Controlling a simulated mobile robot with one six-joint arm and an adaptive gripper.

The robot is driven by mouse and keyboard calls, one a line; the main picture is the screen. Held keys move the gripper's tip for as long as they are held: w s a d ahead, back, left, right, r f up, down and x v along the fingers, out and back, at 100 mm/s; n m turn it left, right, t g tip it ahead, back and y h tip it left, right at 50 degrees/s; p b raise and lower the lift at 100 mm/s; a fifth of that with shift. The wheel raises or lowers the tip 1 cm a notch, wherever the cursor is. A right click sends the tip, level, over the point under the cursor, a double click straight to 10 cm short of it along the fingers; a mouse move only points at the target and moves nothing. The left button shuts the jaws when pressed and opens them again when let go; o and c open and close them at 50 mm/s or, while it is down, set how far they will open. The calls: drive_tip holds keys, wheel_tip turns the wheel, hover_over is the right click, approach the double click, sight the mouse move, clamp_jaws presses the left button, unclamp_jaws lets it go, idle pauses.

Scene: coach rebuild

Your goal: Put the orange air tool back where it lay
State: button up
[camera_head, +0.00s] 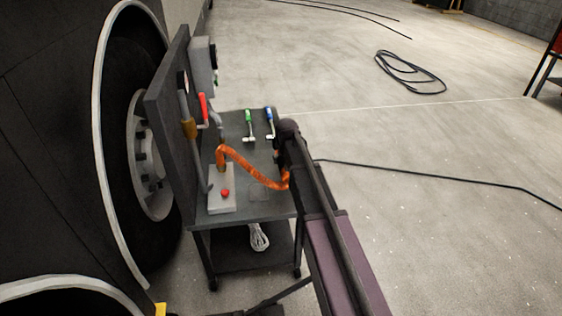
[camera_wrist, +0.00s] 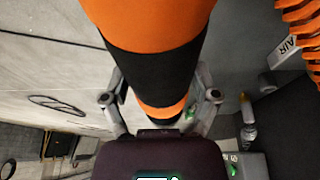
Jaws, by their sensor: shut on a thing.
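The orange air tool (camera_wrist: 160,66) with black bands fills the upper middle of the wrist view, its far end out of frame. My gripper (camera_wrist: 158,82) is shut around it, one finger on each side. In the head view my arm hides the gripper and most of the tool, at the right edge of the cart top (camera_head: 240,206). An orange coiled hose (camera_head: 250,170) runs from the panel side to the tool's area; its coils also show in the wrist view (camera_wrist: 298,14). A faint outline (camera_head: 259,193) marks the bare cart top. Whether the tool touches the cart cannot be told.
A green-handled tool (camera_head: 249,120) and a blue-handled tool (camera_head: 269,120) lie at the cart's back. A pale box with a red button (camera_head: 225,192) is at the left, beside an upright panel (camera_head: 168,110). A large wheel (camera_head: 150,160) stands left. Open floor lies right.

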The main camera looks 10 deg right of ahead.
drive_tip(key=shift+w+d+f, duration=0.1)
drive_tip(key=shift+w+d, duration=0.05)
drive_tip(key=shift+w, duration=0.1)
drive_tip(key=shift+f, duration=0.2)
idle(0.3)
drive_tip(key=shift+f+b, duration=2.8)
drive_tip(key=shift+b, duration=0.25)
drive_tip(key=shift+s+f+b, duration=0.1)
drive_tip(key=shift+f+b, duration=0.25)
drive_tip(key=shift+b, duration=0.05)
drive_tip(key=o, duration=1.2)
drive_tip(key=shift+c, duration=0.2)
